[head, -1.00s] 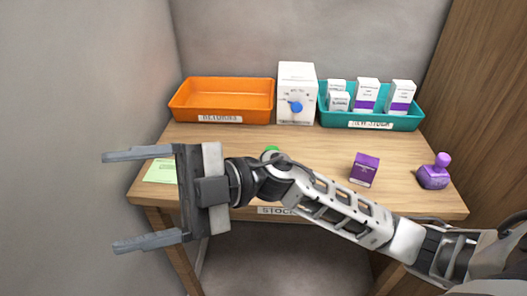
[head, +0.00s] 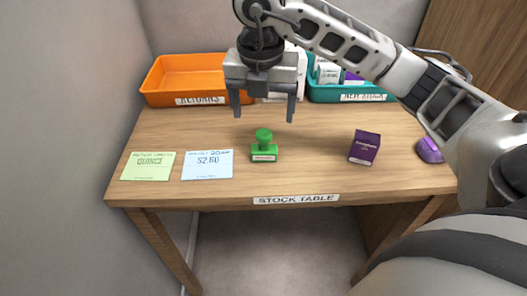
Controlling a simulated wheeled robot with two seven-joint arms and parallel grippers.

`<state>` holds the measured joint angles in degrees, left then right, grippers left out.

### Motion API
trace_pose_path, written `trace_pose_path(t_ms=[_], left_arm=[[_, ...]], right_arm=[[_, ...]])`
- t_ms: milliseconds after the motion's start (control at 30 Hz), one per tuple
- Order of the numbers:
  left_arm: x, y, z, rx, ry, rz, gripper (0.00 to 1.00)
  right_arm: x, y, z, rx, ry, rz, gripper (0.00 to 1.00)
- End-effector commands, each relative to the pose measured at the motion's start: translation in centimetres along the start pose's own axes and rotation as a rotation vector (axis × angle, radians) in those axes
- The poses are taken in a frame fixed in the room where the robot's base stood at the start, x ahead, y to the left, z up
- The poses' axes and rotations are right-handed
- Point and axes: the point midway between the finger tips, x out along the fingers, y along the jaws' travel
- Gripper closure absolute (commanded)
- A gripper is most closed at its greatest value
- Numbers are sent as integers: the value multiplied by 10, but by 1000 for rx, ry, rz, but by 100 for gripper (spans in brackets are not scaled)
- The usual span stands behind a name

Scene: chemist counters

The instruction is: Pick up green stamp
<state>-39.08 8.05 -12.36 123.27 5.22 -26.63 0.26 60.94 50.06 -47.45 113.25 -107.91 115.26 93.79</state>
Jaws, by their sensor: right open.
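The green stamp (head: 264,147) stands upright on the wooden table, with a round knob handle on a rectangular base that carries a small label. My right gripper (head: 263,115) is open and empty, pointing down, with its two fingers apart. In the picture it is just above the stamp's knob and appears behind or over it; the exact height cannot be told. My left gripper is not in view.
A green card (head: 148,166) and a blue price card (head: 207,165) lie left of the stamp. A purple box (head: 364,147) stands to its right, and a purple bottle (head: 429,150) is partly hidden by my arm. Behind are an orange tray (head: 170,102) and a teal tray (head: 330,97).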

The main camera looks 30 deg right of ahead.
Motion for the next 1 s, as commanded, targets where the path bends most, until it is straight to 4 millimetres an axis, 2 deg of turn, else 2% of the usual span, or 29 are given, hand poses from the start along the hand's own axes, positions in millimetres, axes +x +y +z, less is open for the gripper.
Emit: trace_pose_path(t_ms=[33,67,367,700,1000], left_arm=[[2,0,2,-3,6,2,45],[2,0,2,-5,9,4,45],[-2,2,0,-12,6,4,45],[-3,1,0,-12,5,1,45],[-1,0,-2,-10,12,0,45]], right_arm=[[15,0,-2,-2,6,-1,22],[20,0,-2,-2,6,-1,22],[43,0,-1,-2,2,1,22],[88,-2,-5,-2,3,0,22],[92,-2,-5,-4,1,2,22]])
